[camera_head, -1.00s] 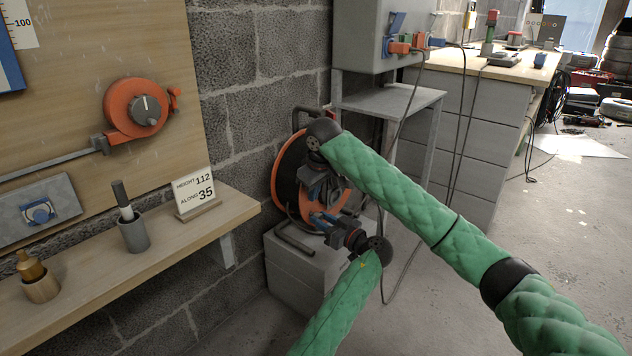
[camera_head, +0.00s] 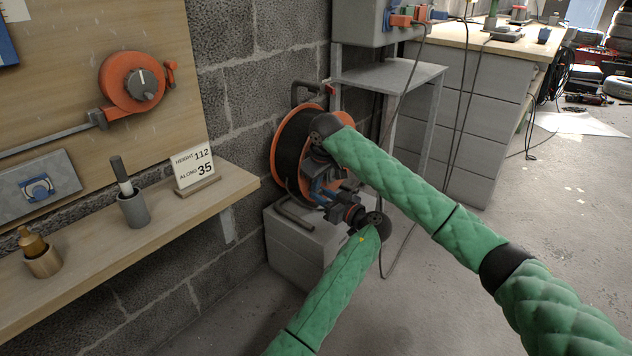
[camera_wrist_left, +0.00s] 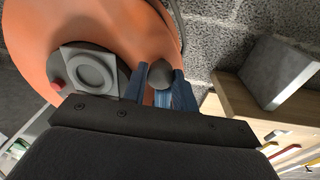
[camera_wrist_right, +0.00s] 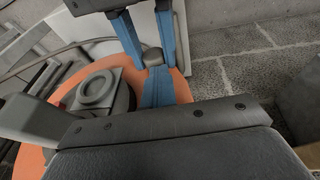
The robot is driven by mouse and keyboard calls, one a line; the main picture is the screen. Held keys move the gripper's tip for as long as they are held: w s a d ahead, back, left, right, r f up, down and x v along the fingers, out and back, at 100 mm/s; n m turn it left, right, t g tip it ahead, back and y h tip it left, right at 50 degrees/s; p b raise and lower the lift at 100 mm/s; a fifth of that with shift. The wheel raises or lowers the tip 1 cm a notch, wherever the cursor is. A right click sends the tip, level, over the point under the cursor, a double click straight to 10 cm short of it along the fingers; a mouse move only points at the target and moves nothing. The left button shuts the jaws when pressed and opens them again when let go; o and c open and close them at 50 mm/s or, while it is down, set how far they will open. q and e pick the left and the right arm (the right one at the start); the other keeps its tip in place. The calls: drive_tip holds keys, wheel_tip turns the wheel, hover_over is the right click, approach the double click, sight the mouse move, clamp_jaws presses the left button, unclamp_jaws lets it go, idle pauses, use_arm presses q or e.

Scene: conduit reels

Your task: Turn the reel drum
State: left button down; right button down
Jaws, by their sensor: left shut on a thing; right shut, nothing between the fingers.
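The reel drum (camera_head: 289,158) has orange flanges and a dark winding, and stands upright on a grey block (camera_head: 300,240) by the wall. In the left wrist view its orange face (camera_wrist_left: 95,30) has a grey hub plate (camera_wrist_left: 88,70) with a ring. My left gripper (camera_wrist_left: 160,88) is shut on a dark rounded knob (camera_wrist_left: 162,76) near the drum's rim. In the right wrist view this knob (camera_wrist_right: 152,56) sits between the left gripper's blue fingers. My right gripper (camera_wrist_right: 158,88) is shut and empty, close beside the knob. In the head view my wrists hide much of the drum face.
A wooden shelf (camera_head: 120,250) at left holds a sign (camera_head: 194,166) reading height 112, along 35. A second orange reel (camera_head: 132,84) is on the board above. A grey metal stand (camera_head: 390,78) with hanging cables is behind the drum.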

use_arm(q)
drive_tip(key=shift+d+r, duration=0.1)
use_arm(e)
drive_tip(key=shift+d+f, duration=0.2)
drive_tip(key=shift+f, duration=0.5)
use_arm(q)
drive_tip(key=c, duration=1.5)
unclamp_jaws()
drive_tip(key=shift+s, duration=0.1)
use_arm(e)
drive_tip(key=shift+f, duration=0.1)
use_arm(q)
drive_tip(key=o, duration=0.4)
use_arm(e)
drive_tip(key=shift+a, duration=0.1)
drive_tip(key=shift+r, duration=0.3)
